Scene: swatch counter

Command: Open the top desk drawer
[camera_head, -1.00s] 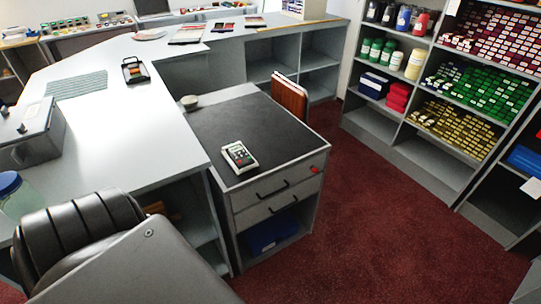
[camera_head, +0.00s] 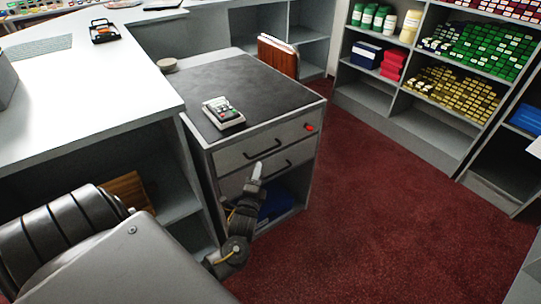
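The desk unit (camera_head: 310,104) with a dark top stands in the middle of the head view. Its top drawer (camera_head: 232,158) is shut, its grey front flush with the cabinet, with a black bar handle (camera_head: 262,150) and a red knob at the right end. A second drawer (camera_head: 301,155) below it is also shut. My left gripper (camera_head: 257,171) points up in front of the second drawer, just below the top handle, and covers part of the lower front. It looks apart from the top handle, and its finger gap cannot be made out. My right gripper is out of view.
A calculator (camera_head: 223,112) and a small round bowl (camera_head: 167,64) are on the desk top. A blue box (camera_head: 277,207) sits in the open space under the drawers. A white counter (camera_head: 60,100) stands left. Red carpet (camera_head: 380,200) is clear to the right.

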